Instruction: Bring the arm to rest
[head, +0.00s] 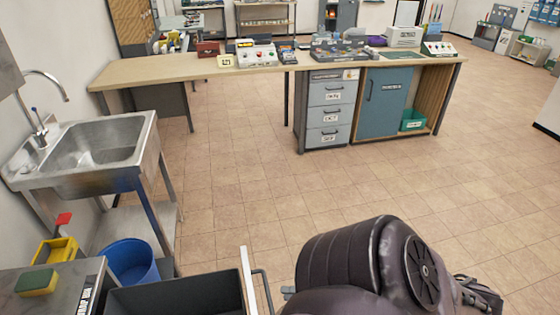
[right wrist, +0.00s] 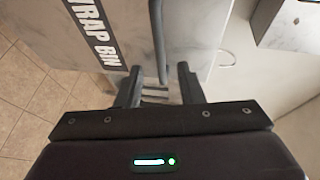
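My right gripper (right wrist: 159,78) shows in the right wrist view with its two dark fingers apart. A grey metal bar handle (right wrist: 157,35) runs down toward the gap between the fingers. I see no finger pressed on it. The handle stands on a pale panel (right wrist: 95,25) lettered "RAP BIN", with the first letters cut off. In the head view my dark right arm fills the bottom right, and its fingers cannot be made out clearly. The handle (head: 264,288) shows there just left of my arm. My left gripper is not in view.
An open dark bin (head: 180,298) lies left of the handle. A blue bucket (head: 133,263), a sink (head: 95,145) and a counter with a sponge (head: 36,283) stand at the left. A long workbench (head: 150,72) crosses the back. The tiled floor between is clear.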

